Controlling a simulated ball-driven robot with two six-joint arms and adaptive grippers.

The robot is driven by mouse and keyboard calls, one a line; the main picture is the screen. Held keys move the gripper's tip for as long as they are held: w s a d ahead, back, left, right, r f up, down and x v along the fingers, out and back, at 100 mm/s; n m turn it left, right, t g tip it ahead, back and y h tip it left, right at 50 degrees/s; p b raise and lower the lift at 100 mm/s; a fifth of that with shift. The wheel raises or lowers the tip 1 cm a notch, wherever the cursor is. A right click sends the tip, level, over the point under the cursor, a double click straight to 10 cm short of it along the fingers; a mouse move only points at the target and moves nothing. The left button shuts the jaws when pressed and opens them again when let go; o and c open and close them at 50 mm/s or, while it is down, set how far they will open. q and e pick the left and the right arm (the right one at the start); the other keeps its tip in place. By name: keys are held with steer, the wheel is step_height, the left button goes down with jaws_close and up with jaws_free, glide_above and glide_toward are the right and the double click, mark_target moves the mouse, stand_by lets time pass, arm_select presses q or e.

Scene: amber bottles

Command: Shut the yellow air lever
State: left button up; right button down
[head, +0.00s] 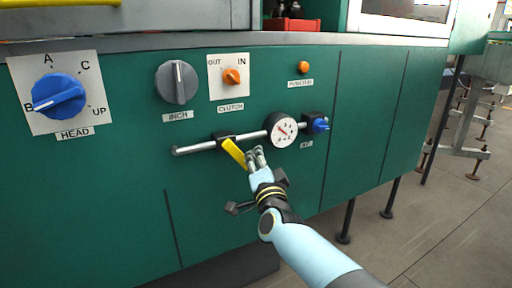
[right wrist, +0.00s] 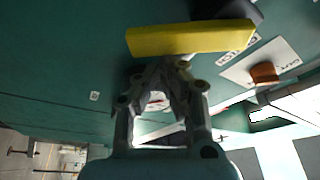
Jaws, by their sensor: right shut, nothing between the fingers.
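The yellow air lever (head: 234,153) sits on a grey pipe along the green machine front, left of a round white gauge (head: 282,130). It slants from upper left to lower right. My right gripper (head: 257,154) is shut and empty, its fingertips close to the right of the lever's lower end. In the right wrist view the lever (right wrist: 190,39) lies across the top, just beyond the closed fingertips (right wrist: 160,66); whether they touch it I cannot tell. My left gripper is not in view.
A blue knob (head: 320,125) is right of the gauge. Above are a blue HEAD dial (head: 59,96), a grey INCH dial (head: 177,82), an orange CLUTCH switch (head: 232,77) and an orange push button (head: 304,67). The panel below the pipe is bare; open floor lies at the right.

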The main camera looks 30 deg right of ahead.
mark_target(244, 167)
steer(key=a+m, duration=0.1)
steer(key=m, duration=0.1)
steer(key=f+m+g+p, duration=0.1)
steer(key=m, duration=0.1)
steer(key=a+f+m+g+p, duration=0.1)
steer(key=m, duration=0.1)
steer(key=shift+a+f+h, duration=0.25)
steer(key=shift+a+h, duration=0.05)
steer(key=shift+a, duration=0.05)
steer(key=shift+a+f+m, duration=0.2)
steer(key=shift+a+m, duration=0.05)
steer(key=shift+m, duration=0.35)
arm_select(q)
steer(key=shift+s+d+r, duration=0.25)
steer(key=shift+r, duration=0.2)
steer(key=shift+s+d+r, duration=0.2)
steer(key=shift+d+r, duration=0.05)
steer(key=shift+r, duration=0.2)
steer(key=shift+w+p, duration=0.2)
steer(key=shift+p, duration=0.1)
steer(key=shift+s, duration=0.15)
